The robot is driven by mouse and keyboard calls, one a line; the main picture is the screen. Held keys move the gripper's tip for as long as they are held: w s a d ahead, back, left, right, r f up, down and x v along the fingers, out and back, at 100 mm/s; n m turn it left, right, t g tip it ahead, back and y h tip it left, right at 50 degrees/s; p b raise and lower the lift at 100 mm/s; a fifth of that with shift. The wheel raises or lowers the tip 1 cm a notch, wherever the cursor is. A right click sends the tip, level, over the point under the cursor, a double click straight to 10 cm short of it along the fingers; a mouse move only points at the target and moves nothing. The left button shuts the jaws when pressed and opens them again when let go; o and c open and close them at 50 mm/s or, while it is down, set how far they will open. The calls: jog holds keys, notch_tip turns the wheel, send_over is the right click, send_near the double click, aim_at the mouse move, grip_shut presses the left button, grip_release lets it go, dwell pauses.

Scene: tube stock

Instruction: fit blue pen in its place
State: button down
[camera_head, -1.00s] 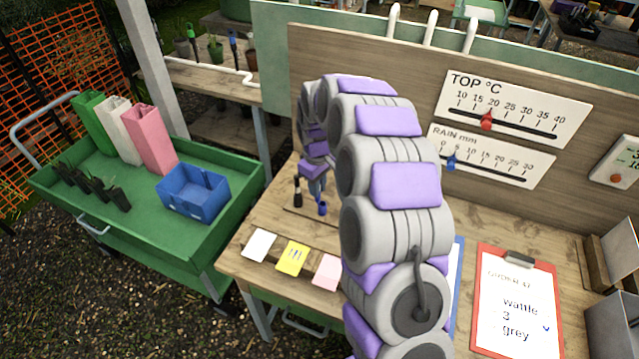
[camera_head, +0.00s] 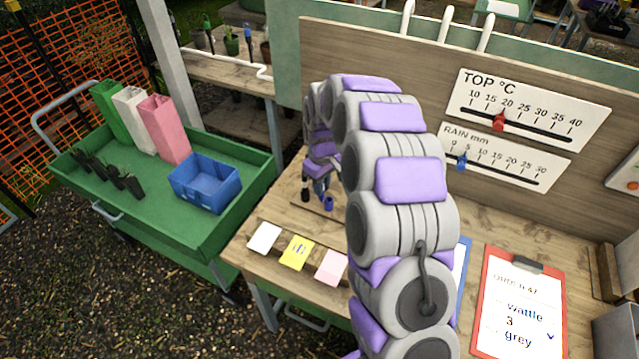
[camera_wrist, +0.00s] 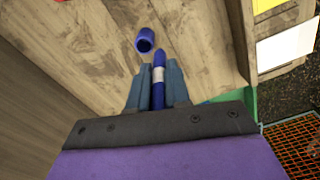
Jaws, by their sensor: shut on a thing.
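The blue pen (camera_wrist: 158,78), with a pale band around it, is held between the two fingers of my gripper (camera_wrist: 157,84) in the wrist view. Its tip points toward an open blue cup-like holder (camera_wrist: 145,42); in that view the two are close but look apart. In the head view the blue holder (camera_head: 328,203) stands on a small wooden board on the bench, just below my gripper (camera_head: 320,187). The pen cannot be clearly made out there. A black upright piece (camera_head: 305,189) stands left of the holder. My arm covers the area to the right.
White, yellow and pink cards (camera_head: 298,252) lie along the bench's front edge. A red clipboard (camera_head: 486,310) lies to the right. A panel with sliding scales (camera_head: 535,105) rises behind. A green cart (camera_head: 120,225) with a blue bin (camera_head: 205,190) stands left.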

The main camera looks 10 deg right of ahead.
jog(key=shift+d, duration=0.35)
jog(key=shift+a, duration=0.25)
jog(key=shift+f, duration=0.2)
